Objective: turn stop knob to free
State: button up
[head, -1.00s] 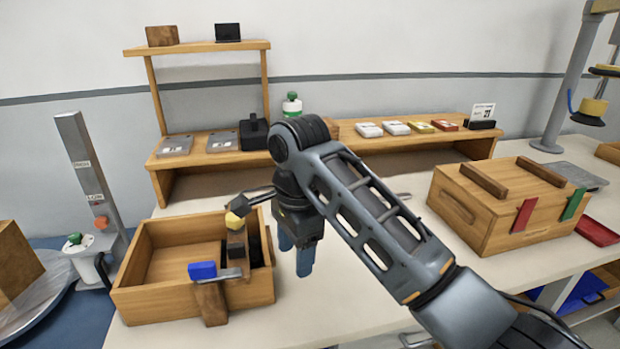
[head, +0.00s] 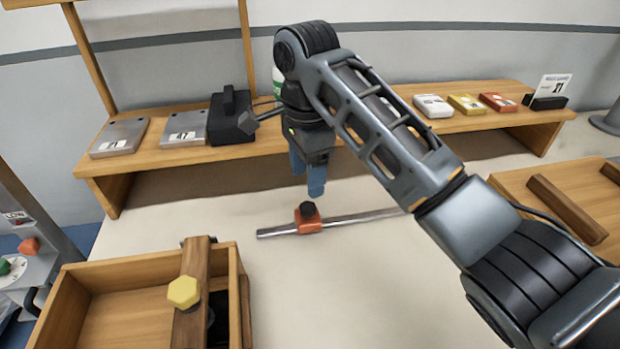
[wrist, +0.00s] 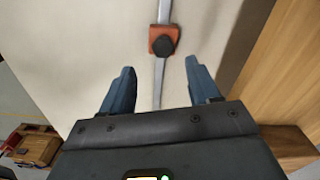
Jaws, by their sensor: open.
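The stop is an orange-red block (head: 309,222) on a grey metal rail (head: 350,218) that lies across the white table. A black knob (head: 307,210) sits on top of the block. In the wrist view the black knob (wrist: 162,46) shows on the orange block, ahead of the fingertips and roughly between their lines. My gripper (head: 307,188) hangs over the table just behind and above the knob in the head view. Its blue fingers are apart, with nothing between them, and do not touch the knob. Any marking on the stop is too small to read.
A wooden box (head: 115,262) with a yellow hexagonal knob (head: 184,292) on its crossbar stands at the front left. A wooden shelf (head: 150,163) with grey plates, a black case (head: 232,118) and small boxes runs along the back. A wooden crate (head: 520,190) is at the right.

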aim_at(308, 206)
jog(key=shift+w+f, duration=0.1)
jog(key=shift+w, duration=0.15)
jog(key=shift+f, duration=0.25)
notch_tip(308, 206, down, 7)
jog(key=shift+b, duration=1.15)
jog(key=c, duration=1)
